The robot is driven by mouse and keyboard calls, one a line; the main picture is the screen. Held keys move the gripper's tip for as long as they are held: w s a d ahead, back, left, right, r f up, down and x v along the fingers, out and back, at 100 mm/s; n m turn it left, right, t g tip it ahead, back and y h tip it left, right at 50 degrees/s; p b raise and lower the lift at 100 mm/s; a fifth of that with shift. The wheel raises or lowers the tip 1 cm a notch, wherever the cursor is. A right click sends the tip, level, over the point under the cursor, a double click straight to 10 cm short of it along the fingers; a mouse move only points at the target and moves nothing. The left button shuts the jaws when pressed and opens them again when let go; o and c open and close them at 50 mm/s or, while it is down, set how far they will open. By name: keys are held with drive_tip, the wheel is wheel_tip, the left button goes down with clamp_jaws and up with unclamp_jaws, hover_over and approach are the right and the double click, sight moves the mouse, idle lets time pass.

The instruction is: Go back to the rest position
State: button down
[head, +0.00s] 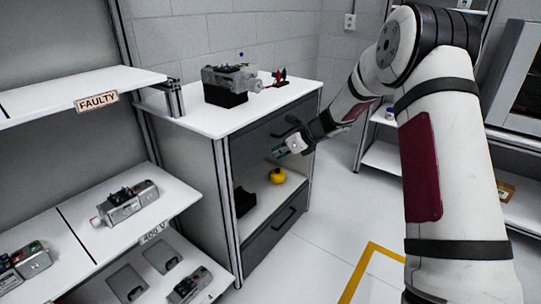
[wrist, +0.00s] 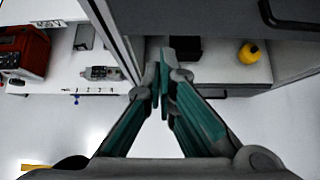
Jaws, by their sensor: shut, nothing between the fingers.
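My arm (head: 447,150) reaches in from the right of the head view, toward the cabinet's front. My gripper (head: 279,151) is in front of the cabinet's open compartment, below the white top. In the wrist view its teal-padded fingers (wrist: 162,82) come together at the tips, shut with nothing between them. A grey motor-like unit (head: 232,76) sits on a black holder on the cabinet top (head: 190,119), clear of my gripper.
A yellow round object (head: 277,176) and a black holder (head: 244,201) are in the cabinet compartment. Left shelves hold more grey units (head: 127,204), below a FAULTY label (head: 97,101). A red case (wrist: 24,50) shows in the wrist view. Floor (head: 335,215) lies open right of the cabinet.

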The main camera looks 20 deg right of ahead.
drive_tip(key=s+a+r+n+g, duration=0.1)
drive_tip(key=s+a+r+n, duration=0.2)
drive_tip(key=s+r+n, duration=0.45)
drive_tip(key=s+a+r+n+g, duration=0.2)
drive_tip(key=s+a+r+n, duration=0.15)
drive_tip(key=s, duration=0.65)
drive_tip(key=s+a+r+n+g, duration=0.1)
drive_tip(key=s+a+r+n, duration=0.2)
drive_tip(key=s+r+n, duration=0.45)
drive_tip(key=s+d+f+n+g+h, duration=0.1)
drive_tip(key=s+d+n+h, duration=0.15)
drive_tip(key=s, duration=0.75)
drive_tip(key=s+d+f+n+g+h, duration=0.15)
drive_tip(key=s+n, duration=0.25)
drive_tip(key=s, duration=0.6)
drive_tip(key=s+d+f+n+h, duration=0.1)
drive_tip(key=s+d+n+h, duration=0.15)
drive_tip(key=s, duration=0.75)
wheel_tip(320, 180, up, 17)
drive_tip(key=t+p, duration=0.3)
drive_tip(key=p, duration=1.2)
drive_tip(key=shift+a+n+p, duration=0.3)
drive_tip(key=shift+n+p, duration=0.05)
drive_tip(key=shift+n, duration=0.1)
drive_tip(key=shift+y, duration=0.25)
